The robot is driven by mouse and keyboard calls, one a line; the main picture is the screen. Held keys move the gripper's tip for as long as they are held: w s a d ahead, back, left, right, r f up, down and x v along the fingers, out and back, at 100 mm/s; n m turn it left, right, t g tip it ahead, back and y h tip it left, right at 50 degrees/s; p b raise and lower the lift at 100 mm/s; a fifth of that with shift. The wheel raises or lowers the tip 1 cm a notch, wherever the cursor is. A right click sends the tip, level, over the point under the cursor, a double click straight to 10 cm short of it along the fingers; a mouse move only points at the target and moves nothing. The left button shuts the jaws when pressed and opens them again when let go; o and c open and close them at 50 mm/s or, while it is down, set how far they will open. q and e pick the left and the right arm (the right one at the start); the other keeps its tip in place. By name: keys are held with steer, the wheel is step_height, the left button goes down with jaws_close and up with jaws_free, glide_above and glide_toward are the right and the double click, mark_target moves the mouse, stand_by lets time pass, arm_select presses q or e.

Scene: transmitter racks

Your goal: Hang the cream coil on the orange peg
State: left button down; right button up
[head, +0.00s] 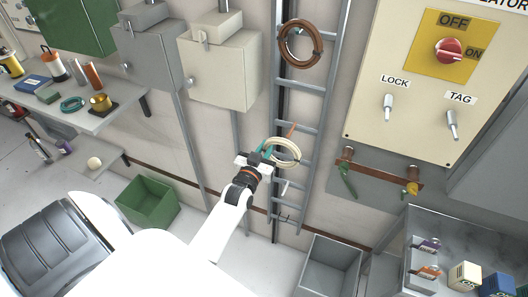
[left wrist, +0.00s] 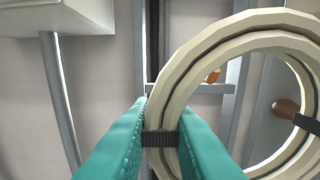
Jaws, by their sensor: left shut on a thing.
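The cream coil (head: 284,152) is a pale ring with dark ties, held in front of the ladder rack. My left gripper (head: 264,153) is shut on its left side. In the left wrist view the teal fingers (left wrist: 158,135) pinch the coil (left wrist: 176,75) at a dark tie. The orange peg (head: 291,129) sticks out from the ladder at the coil's upper edge. In the left wrist view, an orange tip (left wrist: 213,75) and a brown-orange tip (left wrist: 285,108) show within the ring's opening; I cannot tell whether either passes through it. My right gripper is not in view.
A brown coil (head: 318,44) hangs higher on the ladder (head: 297,85). A white peg (head: 284,187) sits below the cream coil. Grey and beige boxes (head: 222,72) are on the wall to the left. A green bin (head: 148,203) and a grey bin (head: 331,266) stand below.

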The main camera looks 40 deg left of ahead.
arm_select(q)
steer(key=shift+f+b+x, duration=0.2)
steer(key=shift+b+x, duration=1)
steer(key=shift+x, duration=0.6)
steer(key=shift+f+b+x, duration=0.15)
steer(key=shift+b+x, duration=1)
steer(key=shift+x, duration=0.6)
steer(key=shift+w+a+f+b, duration=0.25)
steer(key=shift+w+f+b, duration=0.2)
steer(key=shift+w, duration=0.25)
steer(key=c, duration=1.3)
jaws_free()
